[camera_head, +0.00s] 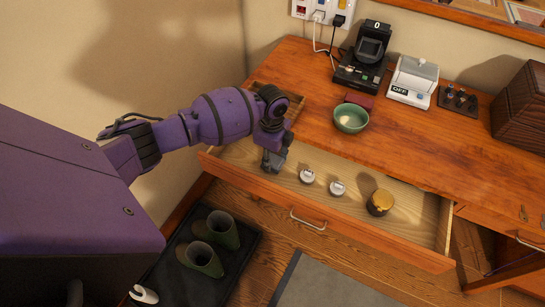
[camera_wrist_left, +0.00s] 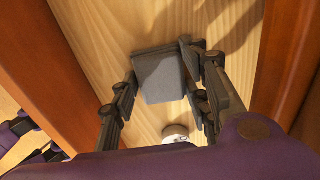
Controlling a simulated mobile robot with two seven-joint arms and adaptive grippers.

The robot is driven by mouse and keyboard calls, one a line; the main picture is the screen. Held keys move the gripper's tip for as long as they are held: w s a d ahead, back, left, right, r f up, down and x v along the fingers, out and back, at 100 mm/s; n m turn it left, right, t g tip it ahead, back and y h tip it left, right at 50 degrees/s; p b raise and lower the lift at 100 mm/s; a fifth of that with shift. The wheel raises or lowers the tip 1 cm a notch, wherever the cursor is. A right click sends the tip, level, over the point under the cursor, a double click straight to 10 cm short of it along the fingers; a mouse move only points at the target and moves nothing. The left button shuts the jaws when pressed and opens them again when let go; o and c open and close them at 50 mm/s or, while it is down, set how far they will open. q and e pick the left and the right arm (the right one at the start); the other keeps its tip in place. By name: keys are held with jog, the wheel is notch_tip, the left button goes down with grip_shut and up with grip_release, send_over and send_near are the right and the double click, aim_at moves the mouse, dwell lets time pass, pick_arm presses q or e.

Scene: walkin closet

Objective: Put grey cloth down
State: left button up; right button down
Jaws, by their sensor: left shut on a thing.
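The grey cloth (camera_wrist_left: 160,76) is a small folded grey block between the fingers of my left gripper (camera_wrist_left: 158,90) in the left wrist view. In the head view, my left gripper (camera_head: 273,160) reaches down over the left part of the open drawer (camera_head: 427,232). The fingers are shut on the cloth, above the pale wooden drawer bottom. Whether the cloth touches the bottom is hard to tell. In the head view the cloth (camera_head: 277,151) is small and partly covered by the gripper.
Two small white-topped items (camera_head: 307,176) and a gold-lidded jar (camera_head: 380,203) stand in the drawer, right of the gripper. Green boots (camera_head: 203,258) stand on a black tray below.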

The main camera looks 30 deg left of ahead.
aim_at(272, 159)
pick_arm(q)
jog(key=shift+r, duration=0.1)
jog(key=o, duration=1.1)
jog(key=shift+f, duration=0.2)
notch_tip(272, 159, up, 12)
jog(key=shift+r+p, duration=0.2)
jog(key=shift+p, duration=0.4)
